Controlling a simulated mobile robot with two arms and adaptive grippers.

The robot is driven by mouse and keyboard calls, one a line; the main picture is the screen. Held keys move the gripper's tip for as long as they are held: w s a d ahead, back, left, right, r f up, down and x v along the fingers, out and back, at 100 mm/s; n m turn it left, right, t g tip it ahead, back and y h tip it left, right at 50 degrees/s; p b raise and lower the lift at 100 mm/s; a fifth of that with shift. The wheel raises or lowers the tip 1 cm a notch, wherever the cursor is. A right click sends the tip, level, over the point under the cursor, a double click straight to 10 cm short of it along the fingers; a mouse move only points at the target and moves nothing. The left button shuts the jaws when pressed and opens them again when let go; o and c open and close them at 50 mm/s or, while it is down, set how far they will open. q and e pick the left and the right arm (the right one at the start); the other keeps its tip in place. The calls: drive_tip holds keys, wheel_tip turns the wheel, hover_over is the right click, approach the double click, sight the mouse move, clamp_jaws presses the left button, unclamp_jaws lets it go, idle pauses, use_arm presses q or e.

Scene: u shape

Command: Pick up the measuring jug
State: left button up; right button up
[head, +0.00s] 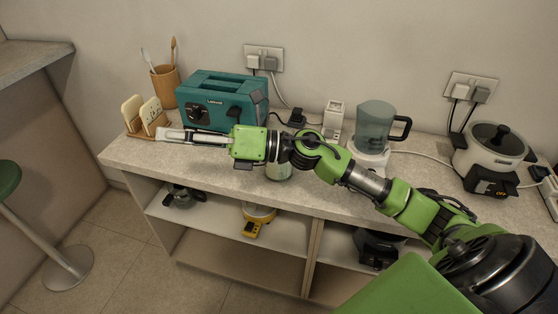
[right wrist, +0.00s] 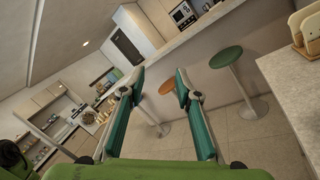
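A grey translucent jug (head: 376,124) with a black handle stands on a white base on the counter in the head view, right of centre. It looks like a blender jug. A pale, partly see-through container (head: 278,173) stands near the counter's front edge, mostly hidden behind my right arm. I cannot tell for sure which one is the measuring jug. My right gripper (head: 164,135) reaches left over the counter, in front of the teal appliance and well away from the grey jug. In the right wrist view its fingers (right wrist: 158,82) are wide apart with nothing between them. My left gripper is not in view.
On the counter (head: 135,153) are a teal toaster-like appliance (head: 222,97), a rack with white slices (head: 143,112), a utensil cup (head: 165,85) and a white cooker (head: 488,155). Shelves below hold a yellow item (head: 258,213). A green stool (right wrist: 239,82) stands beyond open floor.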

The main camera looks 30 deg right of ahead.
drive_tip(key=s+d+f+n+g+h, duration=0.25)
drive_tip(key=d+f+n+g, duration=0.2)
drive_tip(key=n, duration=0.25)
drive_tip(key=n+g+h, duration=0.3)
drive_tip(key=g+h, duration=0.1)
drive_tip(key=h, duration=0.6)
approach(286, 174)
drive_tip(key=shift+g, duration=0.25)
drive_tip(key=p+x, duration=0.1)
drive_tip(key=x, duration=0.2)
drive_tip(key=p+x, duration=0.2)
drive_tip(key=x, duration=0.2)
drive_tip(key=w+p+x, duration=0.1)
drive_tip(key=p+x, duration=0.1)
drive_tip(key=x, duration=0.1)
drive_tip(key=shift+d+f, duration=0.25)
drive_tip(key=shift+d, duration=0.05)
drive_tip(key=shift+f, duration=0.3)
clamp_jaws()
drive_tip(key=shift+w+r, duration=0.1)
drive_tip(key=shift+r, duration=0.05)
